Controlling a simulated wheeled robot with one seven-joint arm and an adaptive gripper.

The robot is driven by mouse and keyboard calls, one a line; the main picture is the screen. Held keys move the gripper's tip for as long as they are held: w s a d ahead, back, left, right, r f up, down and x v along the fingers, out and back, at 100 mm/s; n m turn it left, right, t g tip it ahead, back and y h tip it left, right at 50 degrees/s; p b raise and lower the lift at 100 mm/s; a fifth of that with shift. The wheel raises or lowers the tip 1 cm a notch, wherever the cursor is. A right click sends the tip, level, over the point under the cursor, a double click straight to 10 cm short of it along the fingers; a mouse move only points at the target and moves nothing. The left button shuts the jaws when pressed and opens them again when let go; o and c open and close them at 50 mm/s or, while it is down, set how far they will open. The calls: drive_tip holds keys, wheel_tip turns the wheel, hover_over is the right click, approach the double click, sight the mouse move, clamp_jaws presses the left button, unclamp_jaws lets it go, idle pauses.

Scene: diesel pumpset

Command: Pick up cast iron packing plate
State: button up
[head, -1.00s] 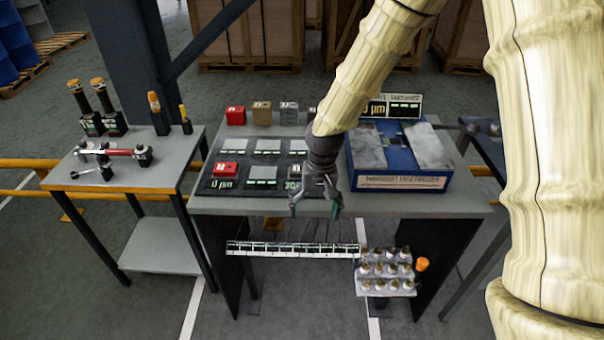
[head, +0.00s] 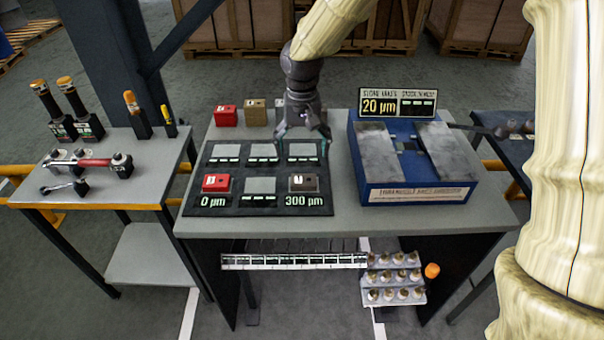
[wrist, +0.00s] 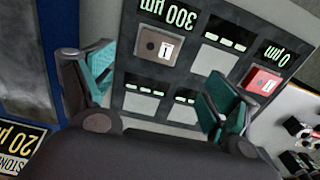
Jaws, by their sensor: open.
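My gripper (head: 302,138) is open and empty above the back right of the black mat. Its teal finger pads also show in the wrist view (wrist: 158,85). Several small blocks could be packing plates; I cannot tell surely which is cast iron. A dark grey-brown block (head: 303,183) sits on the mat's 300 µm square, in front of and below the gripper. It also shows in the wrist view (wrist: 155,47), beyond the fingers and untouched. In the back row stand a red block (head: 226,116), a tan block (head: 256,116) and a grey one partly hidden by the gripper.
Another red block (head: 216,183) sits on the 0 µm square of the mat (head: 275,209). A blue machine (head: 410,193) with grey plates and a 20 µm sign (head: 398,104) stands to the right. A tool table (head: 140,183) stands left. The bench front is clear.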

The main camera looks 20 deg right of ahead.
hover_over(304, 179)
wheel_tip(304, 179, down, 5)
drive_tip(key=shift+s+d+r, duration=0.1)
drive_tip(key=shift+r, duration=0.1)
drive_tip(key=shift+s+f+p, duration=0.1)
drive_tip(key=shift+f+p, duration=0.35)
drive_tip(key=shift+f, duration=0.15)
drive_tip(key=shift+f+p, duration=0.5)
drive_tip(key=shift+f, duration=1.75)
drive_tip(key=shift+c, duration=0.5)
drive_tip(key=c, duration=1.3)
drive_tip(key=shift+r, duration=0.15)
drive_tip(key=shift+c, duration=0.2)
